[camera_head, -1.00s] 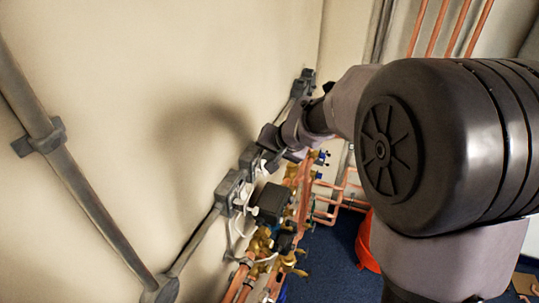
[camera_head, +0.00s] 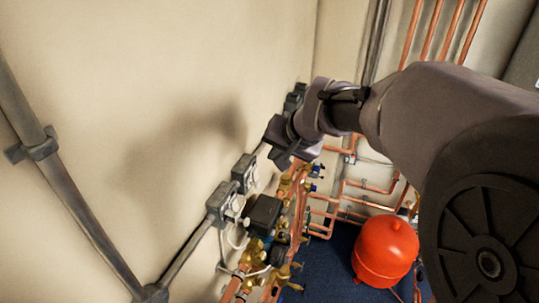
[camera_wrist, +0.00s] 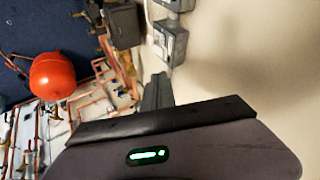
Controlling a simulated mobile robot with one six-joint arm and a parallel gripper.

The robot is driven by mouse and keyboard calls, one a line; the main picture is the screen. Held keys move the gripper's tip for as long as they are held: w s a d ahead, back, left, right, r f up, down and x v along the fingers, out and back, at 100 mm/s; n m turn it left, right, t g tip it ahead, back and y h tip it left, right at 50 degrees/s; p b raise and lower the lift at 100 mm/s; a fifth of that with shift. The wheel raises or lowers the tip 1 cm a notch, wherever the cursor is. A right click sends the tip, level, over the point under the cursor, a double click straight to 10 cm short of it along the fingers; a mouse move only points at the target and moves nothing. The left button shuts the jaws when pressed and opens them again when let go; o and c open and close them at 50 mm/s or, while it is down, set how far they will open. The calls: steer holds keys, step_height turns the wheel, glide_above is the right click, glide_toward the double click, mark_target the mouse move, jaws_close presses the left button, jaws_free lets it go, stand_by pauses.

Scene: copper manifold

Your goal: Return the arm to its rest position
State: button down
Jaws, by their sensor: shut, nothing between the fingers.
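My gripper (camera_head: 283,158) shows in the head view at the end of my grey arm, in front of the copper manifold (camera_head: 277,240) and near the cream wall. In the wrist view its dark fingers (camera_wrist: 157,92) are together, with nothing between them. The grey gripper body with a green light fills the bottom of that view. My arm reaches in from the right of the head view, and its large black joint covers the lower right corner. The arm hides part of the pipework and the wall corner.
Grey switch boxes (camera_head: 219,203) and conduit run along the wall left of the manifold. A black box (camera_head: 264,211) sits at the valves. A red vessel (camera_head: 386,250) stands on the blue floor (camera_head: 328,270). Copper pipes (camera_head: 440,32) rise at the back right.

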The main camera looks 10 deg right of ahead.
steer(key=s+a+f+b, duration=0.1)
steer(key=s+f+b, duration=1.3)
steer(key=f+b, duration=0.2)
steer(key=s+a+f+g+b, duration=0.1)
steer(key=s+f+b, duration=1.3)
steer(key=f+b, duration=0.3)
step_height(320, 180, down, 3)
steer(key=shift+r+n+g+b, duration=0.15)
steer(key=shift+n+g+b, duration=0.15)
steer(key=shift+n, duration=0.1)
